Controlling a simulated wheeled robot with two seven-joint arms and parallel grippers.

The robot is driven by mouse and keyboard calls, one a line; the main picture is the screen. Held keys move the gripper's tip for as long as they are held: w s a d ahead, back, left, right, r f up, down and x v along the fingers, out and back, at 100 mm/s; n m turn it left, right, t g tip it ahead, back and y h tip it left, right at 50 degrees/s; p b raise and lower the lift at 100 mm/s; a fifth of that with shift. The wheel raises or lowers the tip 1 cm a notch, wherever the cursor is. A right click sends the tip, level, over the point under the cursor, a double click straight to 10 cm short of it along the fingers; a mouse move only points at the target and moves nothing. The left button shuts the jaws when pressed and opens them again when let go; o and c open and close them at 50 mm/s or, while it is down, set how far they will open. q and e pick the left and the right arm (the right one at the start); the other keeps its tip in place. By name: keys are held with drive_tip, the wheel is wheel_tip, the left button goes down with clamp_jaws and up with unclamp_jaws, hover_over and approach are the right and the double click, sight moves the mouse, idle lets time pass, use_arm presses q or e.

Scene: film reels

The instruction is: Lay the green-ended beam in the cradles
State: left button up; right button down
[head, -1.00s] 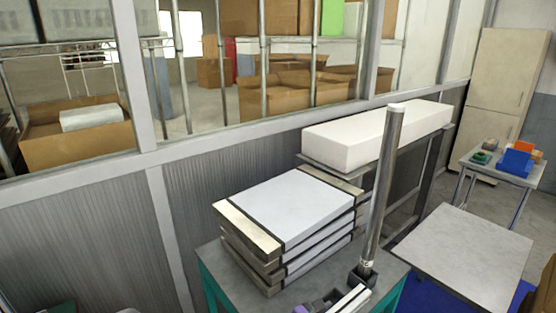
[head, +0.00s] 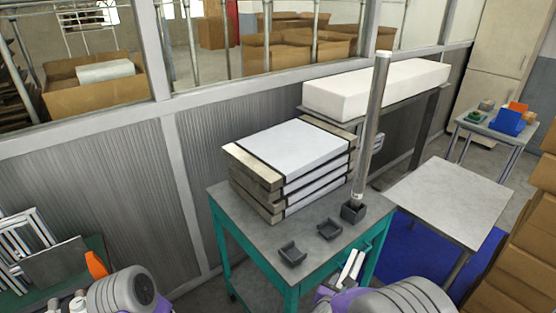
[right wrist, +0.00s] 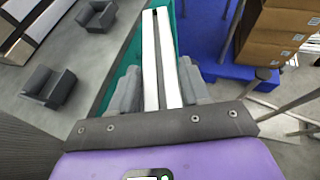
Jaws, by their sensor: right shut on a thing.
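Two dark cradles (head: 292,253) (head: 330,230) sit empty on the table; both show in the right wrist view (right wrist: 47,86) (right wrist: 97,15). My right gripper (head: 353,262) is at the table's front right edge, also seen in the right wrist view (right wrist: 157,55). Its long white fingers are close together on something I cannot make out. My left gripper is out of view.
Several film cases (head: 297,160) are stacked on the table behind the cradles. A long white block (head: 375,90) lies on a shelf behind. A bare grey table (head: 455,203) stands to the right, with cardboard boxes (head: 520,240) beside it.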

drive_tip(key=shift+s+a+r+n+t+y, duration=0.15)
drive_tip(key=shift+r+n+t+y, duration=0.25)
drive_tip(key=shift+r+n+y, duration=0.45)
drive_tip(key=shift+s+d+r+n+t+y, duration=0.1)
drive_tip(key=shift+r+n+t+y, duration=0.4)
drive_tip(key=shift+r, duration=0.5)
drive_tip(key=shift+a+r, duration=0.1)
drive_tip(key=shift+r, duration=0.05)
